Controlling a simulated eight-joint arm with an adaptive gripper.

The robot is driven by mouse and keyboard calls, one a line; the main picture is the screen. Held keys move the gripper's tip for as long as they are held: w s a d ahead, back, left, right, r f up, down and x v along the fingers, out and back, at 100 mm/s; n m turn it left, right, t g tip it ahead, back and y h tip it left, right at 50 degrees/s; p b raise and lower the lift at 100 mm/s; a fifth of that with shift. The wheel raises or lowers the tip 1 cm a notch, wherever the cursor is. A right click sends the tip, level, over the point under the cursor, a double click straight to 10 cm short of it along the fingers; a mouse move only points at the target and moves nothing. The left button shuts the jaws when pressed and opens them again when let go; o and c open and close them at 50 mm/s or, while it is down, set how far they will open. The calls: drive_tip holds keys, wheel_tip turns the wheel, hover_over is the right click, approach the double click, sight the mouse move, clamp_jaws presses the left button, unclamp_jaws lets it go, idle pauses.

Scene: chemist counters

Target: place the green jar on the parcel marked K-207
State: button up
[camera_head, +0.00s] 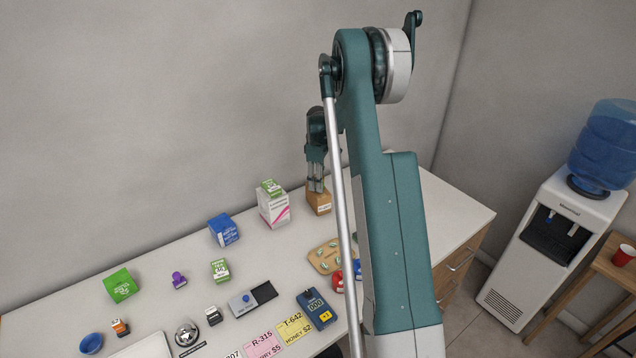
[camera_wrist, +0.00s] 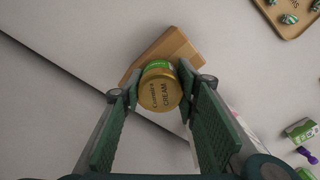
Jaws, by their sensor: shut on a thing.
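My gripper (camera_head: 316,183) points down at the brown cardboard parcel (camera_head: 319,204) at the back of the counter. A green band shows at the jar's far edge. The brown parcel (camera_wrist: 180,46) lies directly beyond the jar in that view. I cannot tell whether the jar touches it. No K-207 marking is readable on the parcel. The jar is hard to make out in the head view.
A white box with a green box on top (camera_head: 274,208) stands just left of the parcel. A blue box (camera_head: 223,229) is further left. A tan tray (camera_head: 325,256) of green pieces lies in front. Yellow and pink cards (camera_head: 295,326) lie near the front edge.

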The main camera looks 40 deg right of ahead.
drive_tip(key=shift+f, duration=0.1)
drive_tip(key=o, duration=0.9)
wheel_tip(320, 180, up, 12)
drive_tip(key=shift+r, duration=0.15)
idle(0.5)
idle(0.3)
